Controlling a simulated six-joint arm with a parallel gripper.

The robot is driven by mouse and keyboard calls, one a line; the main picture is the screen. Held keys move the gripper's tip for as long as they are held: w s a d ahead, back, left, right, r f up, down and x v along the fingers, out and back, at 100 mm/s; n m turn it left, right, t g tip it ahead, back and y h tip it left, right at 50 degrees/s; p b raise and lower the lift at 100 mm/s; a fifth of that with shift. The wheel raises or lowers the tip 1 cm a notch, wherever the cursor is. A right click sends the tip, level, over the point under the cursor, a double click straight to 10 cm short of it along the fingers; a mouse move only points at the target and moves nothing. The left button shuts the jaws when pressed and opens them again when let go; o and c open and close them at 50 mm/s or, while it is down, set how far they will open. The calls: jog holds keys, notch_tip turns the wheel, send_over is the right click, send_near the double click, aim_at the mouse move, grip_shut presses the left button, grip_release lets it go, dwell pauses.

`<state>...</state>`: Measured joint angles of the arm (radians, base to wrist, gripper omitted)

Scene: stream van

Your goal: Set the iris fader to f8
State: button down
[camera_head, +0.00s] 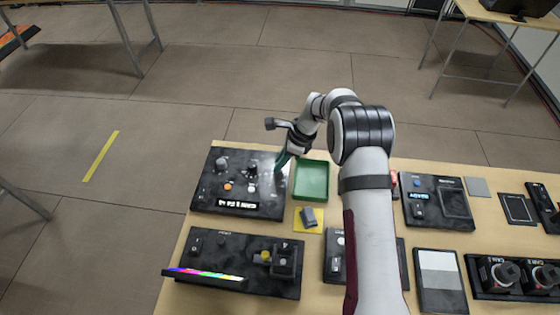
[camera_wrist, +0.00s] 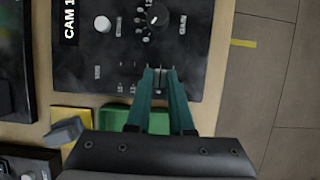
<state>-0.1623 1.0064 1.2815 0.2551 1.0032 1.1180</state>
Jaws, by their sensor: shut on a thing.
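A dark control panel (camera_head: 240,183) lies at the back left of the table; it also shows in the wrist view (camera_wrist: 110,55) with a "CAM 1" label. My gripper (camera_head: 282,164) is over its right side, pointing down. In the wrist view, the teal fingers of my gripper (camera_wrist: 160,76) are closed around a small grey fader cap (camera_wrist: 160,74) on the panel. The fingers hide much of the cap and its track. Scale marks lie just left of the fingertips, too small to read. I cannot make out an f8 mark.
A round dial (camera_wrist: 157,14) and a white button (camera_wrist: 102,24) sit on the same panel. A green tray (camera_head: 312,180) stands right of it, with a grey block on a yellow pad (camera_head: 298,224) in front. Other panels fill the front and right of the table.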

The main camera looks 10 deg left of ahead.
jog(key=shift+s, duration=0.9)
jog(key=c, duration=0.8)
grip_release()
jog(key=v, duration=1.6)
jog(key=shift+f, duration=0.1)
